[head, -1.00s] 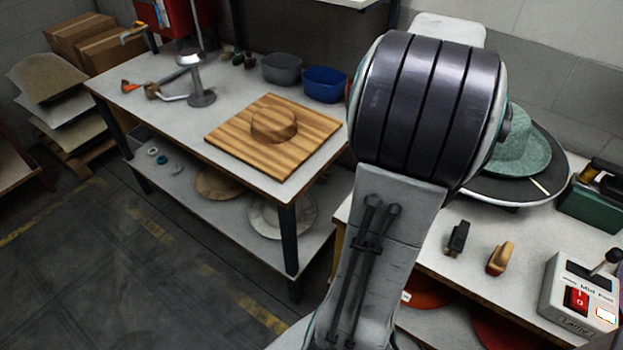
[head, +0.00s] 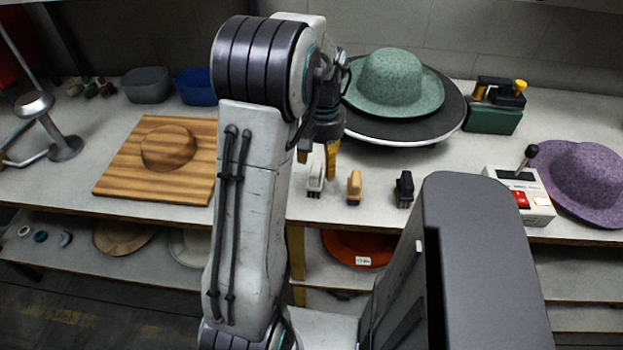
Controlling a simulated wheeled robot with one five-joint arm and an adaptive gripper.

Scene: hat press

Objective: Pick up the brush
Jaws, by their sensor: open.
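Three small brushes stand in a row near the front edge of the right table: a pale grey one (head: 315,179), a tan one (head: 354,187) and a black one (head: 404,189). Which one is the task's brush cannot be told. My gripper (head: 318,157) is open, pointing down, with yellow-orange fingertips. In the picture it is just over the pale grey brush and left of the tan one.
A green hat (head: 390,85) lies on a dark round plate behind the brushes. A green box (head: 493,116), a control box with a lever (head: 521,195) and a purple hat (head: 590,180) are to the right.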

